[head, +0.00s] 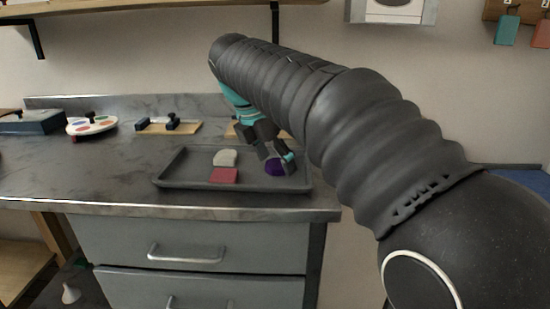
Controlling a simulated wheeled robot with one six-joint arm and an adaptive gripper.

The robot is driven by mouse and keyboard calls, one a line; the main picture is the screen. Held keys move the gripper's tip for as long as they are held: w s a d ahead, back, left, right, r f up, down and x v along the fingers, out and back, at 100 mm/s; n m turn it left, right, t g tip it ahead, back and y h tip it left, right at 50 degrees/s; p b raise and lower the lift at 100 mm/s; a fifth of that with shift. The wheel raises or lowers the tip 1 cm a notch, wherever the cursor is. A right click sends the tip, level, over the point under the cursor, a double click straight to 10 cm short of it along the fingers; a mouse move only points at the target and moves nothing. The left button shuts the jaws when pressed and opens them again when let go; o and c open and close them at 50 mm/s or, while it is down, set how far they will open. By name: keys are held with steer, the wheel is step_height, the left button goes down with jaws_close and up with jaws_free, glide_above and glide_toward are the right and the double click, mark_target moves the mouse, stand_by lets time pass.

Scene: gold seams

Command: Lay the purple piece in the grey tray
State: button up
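The purple piece (274,168) shows at the right end of the grey tray (180,181), low over or on its floor. My gripper (276,157) points down there, with its dark fingers spread at the upper left and right of the piece. I cannot tell whether the fingers touch or grip it, or whether it rests on the tray. A cream piece (225,158) and a red piece (224,175) lie near the middle of the tray. My arm hides the area behind and right of the gripper.
The tray stands near the front edge of a grey worktop (110,170) above drawers (190,245). A paint palette (91,125), a blue-grey box (33,122) and a wooden board with dark fittings (168,127) stand at the back left. The worktop left of the tray is clear.

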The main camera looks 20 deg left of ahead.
steer(key=p+v, duration=0.3)
steer(key=v, duration=0.9)
steer(key=shift+r+p, duration=0.2)
steer(key=shift+p, duration=0.15)
steer(key=s+d+f+m+y, duration=0.1)
steer(key=d+f+m, duration=0.2)
steer(key=d+m, duration=0.5)
steer(key=s+d+f+m+y, duration=0.15)
steer(key=d+m, duration=0.25)
steer(key=d, duration=0.8)
steer(key=s+d+f+m+t, duration=0.1)
steer(key=s+d+f+m, duration=0.6)
steer(key=f+m, duration=0.1)
steer(key=s+d+f+m, duration=0.6)
steer(key=s+f+m, duration=0.2)
steer(key=f+m, duration=0.1)
steer(key=shift+d+f+t, duration=0.4)
steer(key=shift+f, duration=0.35)
